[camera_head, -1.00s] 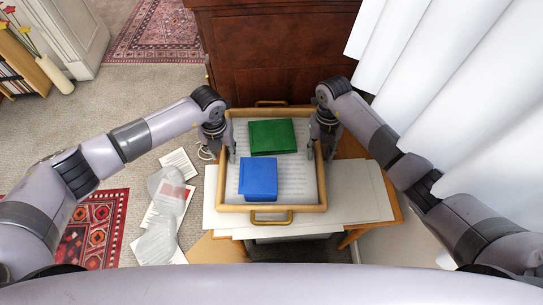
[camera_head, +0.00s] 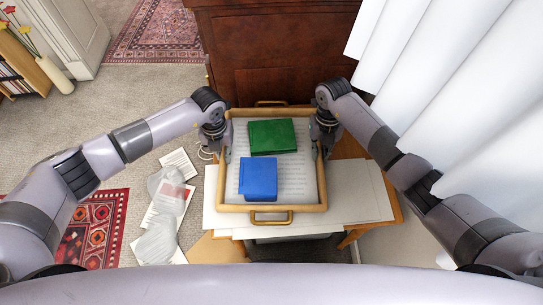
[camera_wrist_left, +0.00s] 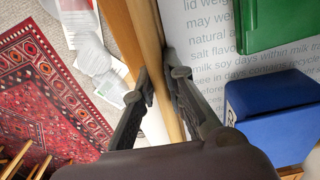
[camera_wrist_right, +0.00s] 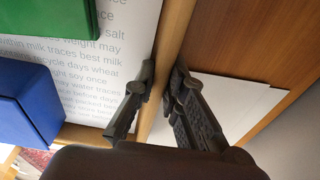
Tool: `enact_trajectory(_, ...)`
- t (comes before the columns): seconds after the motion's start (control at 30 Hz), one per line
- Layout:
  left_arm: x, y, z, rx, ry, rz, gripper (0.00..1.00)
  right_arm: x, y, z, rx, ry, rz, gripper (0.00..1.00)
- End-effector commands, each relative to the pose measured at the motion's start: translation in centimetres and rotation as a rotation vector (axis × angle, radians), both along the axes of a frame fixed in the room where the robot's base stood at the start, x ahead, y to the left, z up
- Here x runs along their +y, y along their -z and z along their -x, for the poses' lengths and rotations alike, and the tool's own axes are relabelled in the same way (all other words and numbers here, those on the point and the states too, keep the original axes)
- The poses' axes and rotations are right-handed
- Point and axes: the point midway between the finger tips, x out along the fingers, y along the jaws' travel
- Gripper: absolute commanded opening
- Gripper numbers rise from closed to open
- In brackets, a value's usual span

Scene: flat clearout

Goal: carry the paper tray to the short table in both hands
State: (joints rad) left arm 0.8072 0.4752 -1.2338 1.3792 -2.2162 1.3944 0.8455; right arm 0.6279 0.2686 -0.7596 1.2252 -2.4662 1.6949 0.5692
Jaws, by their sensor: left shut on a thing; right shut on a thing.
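The paper tray (camera_head: 316,208) is a wooden-rimmed tray with brass handles at its near and far ends. It holds printed paper, a green box (camera_head: 272,137) and a blue box (camera_head: 258,179). My left gripper (camera_head: 228,155) is shut on the tray's left wall; in the left wrist view its fingers (camera_wrist_left: 162,90) straddle that wall. My right gripper (camera_head: 319,155) is shut on the right wall; in the right wrist view its fingers (camera_wrist_right: 163,85) straddle it. The tray is over a wooden table (camera_head: 392,195); whether it touches the table I cannot tell.
White sheets (camera_head: 362,190) lie on the table under and beside the tray. A dark wooden cabinet (camera_head: 275,50) stands behind it. White curtains (camera_head: 455,90) hang at right. Papers and clear plastic (camera_head: 160,235) litter the floor at left, near a red rug (camera_head: 95,230). Carpet at left is mostly open.

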Motion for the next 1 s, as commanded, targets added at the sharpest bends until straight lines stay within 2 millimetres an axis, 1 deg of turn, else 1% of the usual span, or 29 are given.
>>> enact_trajectory(0.7, 0.01, -0.05, -0.04, -0.001, 0.0, 0.0, 0.0, 0.0, -0.04, -0.04, -0.001, 0.0, 0.0, 0.0)
enact_trajectory(1.0, -0.05, -0.81, -0.14, -0.003, 0.0, 0.002, 0.0, 0.04, -0.79, -0.11, -0.003, 0.0, -0.001, 0.0)
